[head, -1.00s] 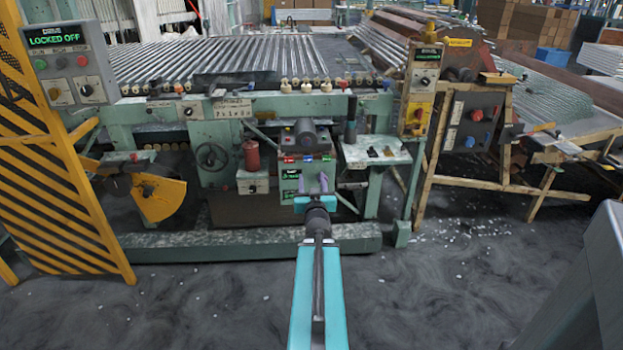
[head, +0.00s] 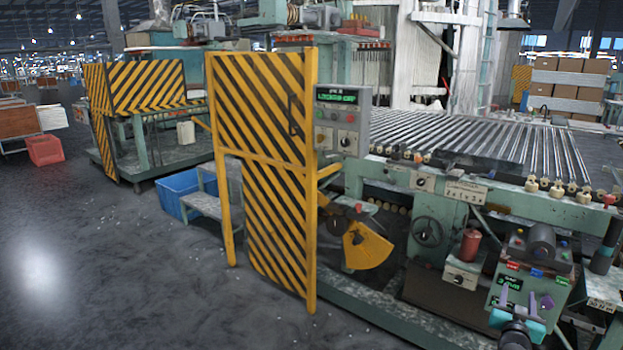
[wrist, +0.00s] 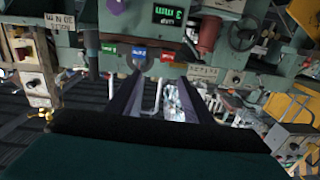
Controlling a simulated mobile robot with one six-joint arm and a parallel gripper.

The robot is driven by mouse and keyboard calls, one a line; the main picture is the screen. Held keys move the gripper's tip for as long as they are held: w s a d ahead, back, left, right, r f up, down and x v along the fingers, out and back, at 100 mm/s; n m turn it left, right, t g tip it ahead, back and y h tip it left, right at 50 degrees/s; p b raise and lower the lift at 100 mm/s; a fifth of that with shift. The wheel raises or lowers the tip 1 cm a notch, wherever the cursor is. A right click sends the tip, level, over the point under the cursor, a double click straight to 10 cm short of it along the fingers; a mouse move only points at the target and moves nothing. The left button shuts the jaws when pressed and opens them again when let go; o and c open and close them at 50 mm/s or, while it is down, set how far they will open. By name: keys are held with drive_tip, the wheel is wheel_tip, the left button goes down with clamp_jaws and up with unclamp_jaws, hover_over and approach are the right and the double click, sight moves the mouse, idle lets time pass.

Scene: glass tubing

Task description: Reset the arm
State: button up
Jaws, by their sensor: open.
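My gripper (head: 531,300) is at the lower right of the head view. Its purple fingers stand apart with nothing held between them. They are in front of a green control box (head: 497,290) with a lit green display and red, blue and green labels; I cannot tell the exact gap. In the wrist view my gripper (wrist: 158,100) shows two dark fingers spread apart. The green box (wrist: 120,22) appears upside down beyond them. Most of my arm is outside the head view.
A yellow-black striped gate (head: 262,130) stands left of the tubing machine, beside a panel reading locked off (head: 341,115). A blue bin (head: 178,200) and grey steps (head: 212,212) are behind it. A yellow guard (head: 367,248) sits low. Open floor (head: 110,270) lies at left.

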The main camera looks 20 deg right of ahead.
drive_tip(key=w+a+f+n+t+y+p, duration=0.1)
drive_tip(key=w+a+f+n+y+p, duration=0.2)
drive_tip(key=w+a, duration=0.6)
drive_tip(key=w+a+f+t+y+p, duration=0.1)
drive_tip(key=w+a+f+y, duration=0.1)
drive_tip(key=w+a+f, duration=0.65)
drive_tip(key=a+f+n+g+y+p, duration=0.1)
drive_tip(key=a+f+y, duration=0.3)
drive_tip(key=a, duration=0.7)
drive_tip(key=a+f+n+g+y+p, duration=0.15)
drive_tip(key=a+f, duration=0.45)
drive_tip(key=a, duration=0.6)
drive_tip(key=s+a+f+n+g+y+p, duration=0.25)
drive_tip(key=s+a+f+g, duration=0.45)
drive_tip(key=s+a+f, duration=0.9)
drive_tip(key=s+a+n+g, duration=0.1)
drive_tip(key=s+g, duration=0.3)
drive_tip(key=s, duration=0.6)
drive_tip(key=s+a+r+n+g, duration=0.1)
drive_tip(key=s+a+g, duration=0.3)
drive_tip(key=s, duration=0.6)
drive_tip(key=shift+a+r+g+y+p, duration=0.25)
drive_tip(key=shift+g+y+p, duration=0.15)
drive_tip(key=shift+g, duration=0.15)
